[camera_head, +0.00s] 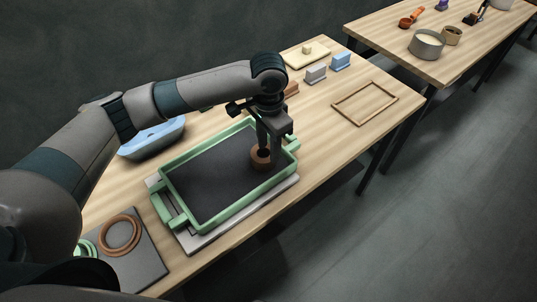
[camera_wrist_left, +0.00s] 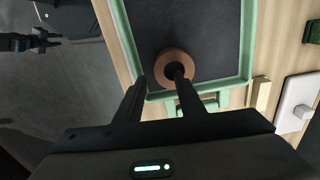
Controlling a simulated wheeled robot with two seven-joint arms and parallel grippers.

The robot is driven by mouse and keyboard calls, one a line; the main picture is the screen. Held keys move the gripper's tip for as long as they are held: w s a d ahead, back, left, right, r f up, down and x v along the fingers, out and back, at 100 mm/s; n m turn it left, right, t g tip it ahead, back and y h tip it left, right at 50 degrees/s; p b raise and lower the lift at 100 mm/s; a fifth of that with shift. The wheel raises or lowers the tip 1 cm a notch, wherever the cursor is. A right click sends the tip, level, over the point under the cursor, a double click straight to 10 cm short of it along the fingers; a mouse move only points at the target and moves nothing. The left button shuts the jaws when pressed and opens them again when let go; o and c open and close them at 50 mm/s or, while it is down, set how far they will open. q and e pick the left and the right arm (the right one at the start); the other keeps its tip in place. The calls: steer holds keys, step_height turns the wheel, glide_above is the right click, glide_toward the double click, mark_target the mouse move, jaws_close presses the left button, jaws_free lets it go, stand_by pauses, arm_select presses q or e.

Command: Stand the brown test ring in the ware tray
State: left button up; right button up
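The brown test ring (camera_head: 261,160) is a short thick ring with its hole facing up, inside the green-rimmed ware tray (camera_head: 190,218) near its right end. It looks to be on the dark floor; I cannot tell whether it touches. My left gripper (camera_head: 268,140) is over the ring, pointing down. In the left wrist view, one finger reaches into the hole of the ring (camera_wrist_left: 164,60) and the other is outside, with a gap to the ring's wall, so the gripper (camera_wrist_left: 157,78) is open. A dark gripper, seemingly my right one (camera_wrist_left: 45,40), shows at the upper left.
The tray stands on a grey board (camera_head: 200,240). A blue basin (camera_head: 152,140) is behind it; a grey mat with rings (camera_head: 145,262) is front left. Small blocks (camera_head: 316,73) and an empty wooden frame (camera_head: 365,103) lie right. Bare wood is around the frame.

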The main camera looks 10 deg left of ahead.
mark_target(268, 160)
arm_select(q)
step_height(268, 160, up, 8)
steer(key=b, duration=0.1)
steer(key=shift+f, duration=0.15)
stand_by(0.7)
steer(key=shift+s+f, duration=0.1)
